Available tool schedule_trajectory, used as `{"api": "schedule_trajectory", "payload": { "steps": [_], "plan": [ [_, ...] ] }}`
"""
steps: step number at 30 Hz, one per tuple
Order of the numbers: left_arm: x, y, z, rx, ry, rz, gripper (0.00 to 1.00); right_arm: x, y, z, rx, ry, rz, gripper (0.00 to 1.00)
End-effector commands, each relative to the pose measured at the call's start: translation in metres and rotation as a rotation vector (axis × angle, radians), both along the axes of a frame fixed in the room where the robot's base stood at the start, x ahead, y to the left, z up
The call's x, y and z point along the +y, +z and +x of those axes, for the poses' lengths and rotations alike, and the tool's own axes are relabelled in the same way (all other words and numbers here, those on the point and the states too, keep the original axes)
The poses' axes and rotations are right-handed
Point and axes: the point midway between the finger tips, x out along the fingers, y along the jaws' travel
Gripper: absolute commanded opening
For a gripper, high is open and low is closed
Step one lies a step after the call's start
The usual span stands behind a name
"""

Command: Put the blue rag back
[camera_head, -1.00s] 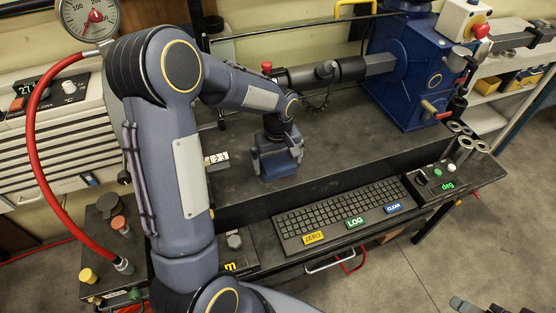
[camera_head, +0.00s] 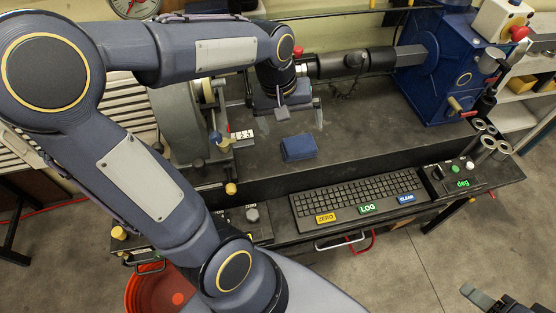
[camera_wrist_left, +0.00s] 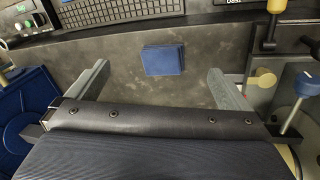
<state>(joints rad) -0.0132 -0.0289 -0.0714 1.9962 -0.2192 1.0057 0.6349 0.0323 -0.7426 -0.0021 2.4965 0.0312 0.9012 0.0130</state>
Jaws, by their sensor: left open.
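The blue rag (camera_head: 298,147) lies folded on the dark bench top, in front of the shaft. It also shows in the left wrist view (camera_wrist_left: 163,60), lying flat beyond the fingers. My left gripper (camera_head: 285,113) is open and empty, above and behind the rag, apart from it. In the left wrist view its two fingers (camera_wrist_left: 160,82) are spread wide with nothing between them. My right gripper (camera_head: 490,299) shows only in part at the bottom right corner, over the floor; its jaw state is unclear.
A dark shaft (camera_head: 350,62) runs along the back to a blue gearbox (camera_head: 455,65). A keyboard (camera_head: 350,198) and a control box (camera_head: 455,178) stand along the front. A red bucket (camera_head: 148,292) is at the lower left. Bench top right of the rag is clear.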

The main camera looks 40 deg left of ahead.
Motion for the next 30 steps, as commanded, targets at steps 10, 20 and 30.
{"api": "schedule_trajectory", "payload": {
  "steps": [10, 20, 30],
  "plan": [
    [-0.043, 0.018, -0.119, -0.361, -0.35, -0.041, 1.0, 0.0, 0.0, 0.0, 0.0, 0.0, 0.0, 0.52],
    [-0.055, 0.011, -0.138, -0.438, -0.427, -0.023, 1.0, 0.0, 0.0, 0.0, 0.0, 0.0, 0.0, 0.52],
    [-0.054, -0.019, -0.137, -0.436, -0.425, -0.023, 1.0, 0.0, -0.03, 0.0, 0.0, 0.0, 0.0, 0.52]
  ]
}}
